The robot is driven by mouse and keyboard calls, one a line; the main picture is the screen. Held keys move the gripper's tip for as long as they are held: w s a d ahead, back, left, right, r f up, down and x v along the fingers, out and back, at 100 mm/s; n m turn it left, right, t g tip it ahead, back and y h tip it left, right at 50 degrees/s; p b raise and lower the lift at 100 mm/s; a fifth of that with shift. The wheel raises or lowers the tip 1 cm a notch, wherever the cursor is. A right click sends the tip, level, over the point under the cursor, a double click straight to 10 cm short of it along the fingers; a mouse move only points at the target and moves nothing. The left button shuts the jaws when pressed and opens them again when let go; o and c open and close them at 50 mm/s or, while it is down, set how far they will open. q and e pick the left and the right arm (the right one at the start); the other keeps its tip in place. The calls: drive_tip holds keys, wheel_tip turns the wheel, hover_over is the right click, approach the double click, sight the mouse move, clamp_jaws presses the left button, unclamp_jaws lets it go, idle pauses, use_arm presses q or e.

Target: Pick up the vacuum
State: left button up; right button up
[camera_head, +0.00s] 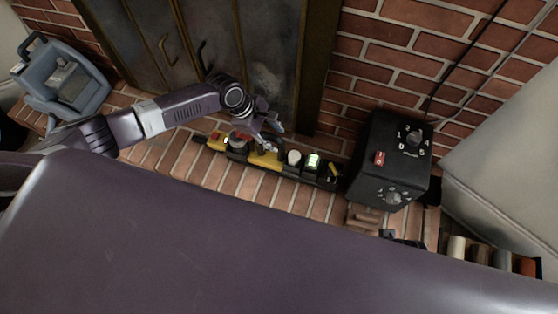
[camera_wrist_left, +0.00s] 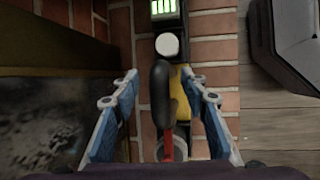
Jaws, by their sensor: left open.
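The long yellow and black device, which I take to be the vacuum (camera_head: 264,160), lies on the brick hearth. It has a white round knob, a lit green display and red parts. My left gripper (camera_head: 272,129) is just above its middle. In the left wrist view, the open blue fingers of this gripper (camera_wrist_left: 158,88) stand on either side of the device's black handle (camera_wrist_left: 160,95) and yellow body (camera_wrist_left: 181,90). A gap shows on both sides of the handle. I cannot tell how far down the fingers reach. My right gripper is not in view.
Dark metal doors (camera_head: 165,50) stand close behind the device. A black box with dials (camera_head: 388,160) stands just right of it. A blue-grey container (camera_head: 62,78) sits at the far left. Bare brick hearth (camera_head: 215,175) lies in front, with wood floor (camera_wrist_left: 285,110) beyond.

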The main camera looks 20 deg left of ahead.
use_arm(q)
clamp_jaws()
idle(0.3)
drive_tip(key=shift+w+r, duration=0.15)
idle(0.3)
